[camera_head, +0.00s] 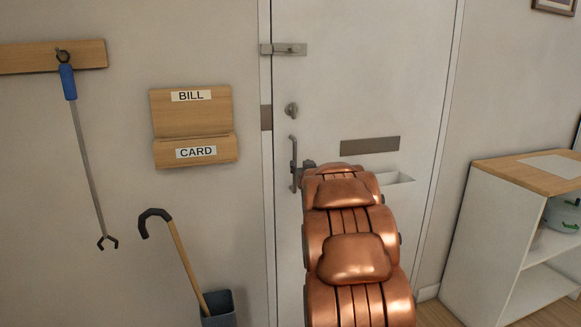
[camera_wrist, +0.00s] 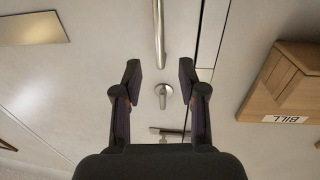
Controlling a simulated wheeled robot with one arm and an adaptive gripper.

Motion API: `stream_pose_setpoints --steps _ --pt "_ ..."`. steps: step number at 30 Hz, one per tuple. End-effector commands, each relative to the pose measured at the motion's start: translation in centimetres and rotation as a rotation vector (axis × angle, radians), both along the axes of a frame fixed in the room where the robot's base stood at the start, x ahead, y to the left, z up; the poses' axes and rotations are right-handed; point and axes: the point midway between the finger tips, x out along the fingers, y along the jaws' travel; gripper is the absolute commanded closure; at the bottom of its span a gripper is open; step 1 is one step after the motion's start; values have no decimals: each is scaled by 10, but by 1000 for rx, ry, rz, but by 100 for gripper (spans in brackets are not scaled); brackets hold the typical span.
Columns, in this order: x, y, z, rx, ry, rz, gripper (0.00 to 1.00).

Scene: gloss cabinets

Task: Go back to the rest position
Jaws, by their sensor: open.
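My gripper (camera_wrist: 160,82) is open and empty in the wrist view, its two dark fingers apart. Between and beyond the fingers are the knob (camera_wrist: 163,95) and the long handle (camera_wrist: 159,35) of the white door. In the head view my copper-coloured arm reaches toward the door (camera_head: 370,70), and its end is near the door handle (camera_head: 293,160). The gripper itself is mostly hidden behind the arm there. I cannot tell from the head view whether it touches the handle.
A slide bolt (camera_head: 285,49) and a mail slot plate (camera_head: 370,145) are on the door. Left are a wooden BILL and CARD holder (camera_head: 193,125), a reacher tool (camera_head: 85,150) and a cane (camera_head: 180,255) in a bin (camera_head: 219,310). A shelf unit (camera_head: 490,240) stands right.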

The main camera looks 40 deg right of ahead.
Motion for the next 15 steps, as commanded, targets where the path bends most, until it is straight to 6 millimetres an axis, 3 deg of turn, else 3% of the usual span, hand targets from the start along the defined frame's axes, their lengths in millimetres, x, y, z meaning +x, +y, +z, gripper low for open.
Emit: stream_pose_setpoints --steps 10,15 --pt "0 6 -2 8 15 -1 59" --pt "-4 42 -24 72 140 -14 59"
